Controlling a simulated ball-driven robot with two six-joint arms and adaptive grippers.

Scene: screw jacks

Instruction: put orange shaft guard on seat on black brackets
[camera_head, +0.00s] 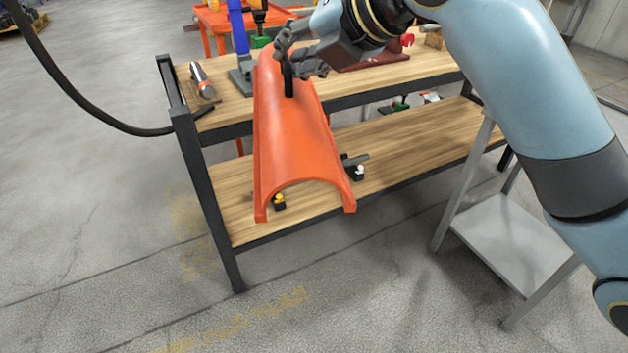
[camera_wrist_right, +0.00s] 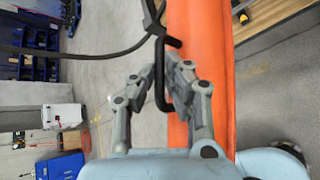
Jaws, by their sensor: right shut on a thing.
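The orange shaft guard (camera_head: 295,140) is a long half-round cover with a black handle (camera_head: 288,82) on top. My right gripper (camera_head: 300,58) is shut on that handle and holds the guard in front of the workbench, its open arched end toward me. In the right wrist view, the fingers (camera_wrist_right: 163,85) close around the black handle, with the orange guard (camera_wrist_right: 200,45) running behind them. Small dark parts with a white knob (camera_head: 357,170) and a yellow knob (camera_head: 279,202) show beside and beneath the guard on the lower shelf. I cannot tell if these are the black brackets; the guard hides much there. My left gripper is out of view.
The workbench has a wooden top (camera_head: 232,108) and a lower wooden shelf (camera_head: 410,143) in a black frame. A silver-and-red tool (camera_head: 202,80) lies at the top's left end. A blue upright (camera_head: 238,28) stands behind the guard. A grey stand (camera_head: 508,238) is at right.

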